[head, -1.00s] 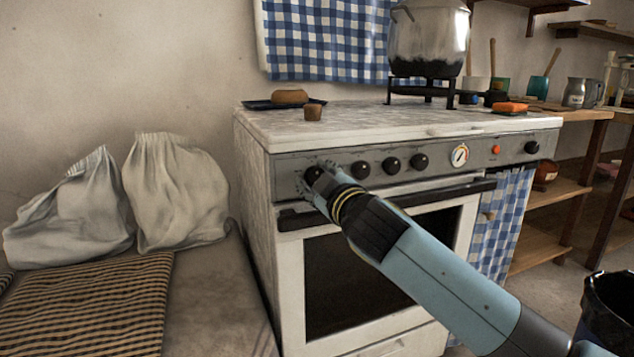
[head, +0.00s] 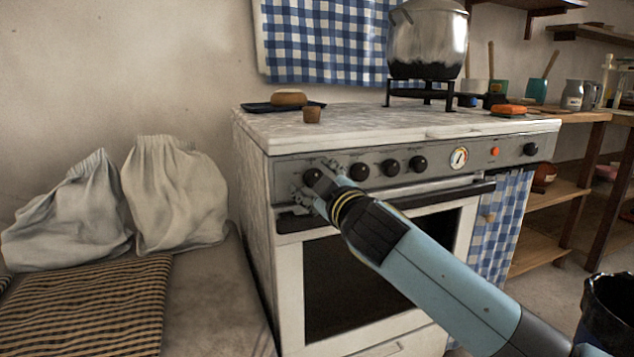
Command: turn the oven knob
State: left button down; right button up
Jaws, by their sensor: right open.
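The white stove has a grey front panel (head: 440,163) with a row of black knobs. The leftmost knob (head: 312,176) sits near the panel's left end, with my right gripper (head: 309,178) right at it. The gripper's fingers are open, one above and one to the lower left of this knob. Contact with it cannot be made out. More black knobs (head: 359,172) follow to the right, then a round dial (head: 459,158), a red light (head: 495,151) and a single black knob (head: 530,149). My left gripper is not in view.
The oven door handle (head: 440,194) runs just below the panel, under my right arm. A large pot (head: 428,42) stands on top of the stove. Two cloth sacks (head: 176,194) and a striped cushion (head: 90,300) lie at left.

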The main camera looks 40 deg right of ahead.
jog(key=shift+s, duration=0.1)
jog(key=v, duration=1.1)
jog(key=shift+s, duration=0.4)
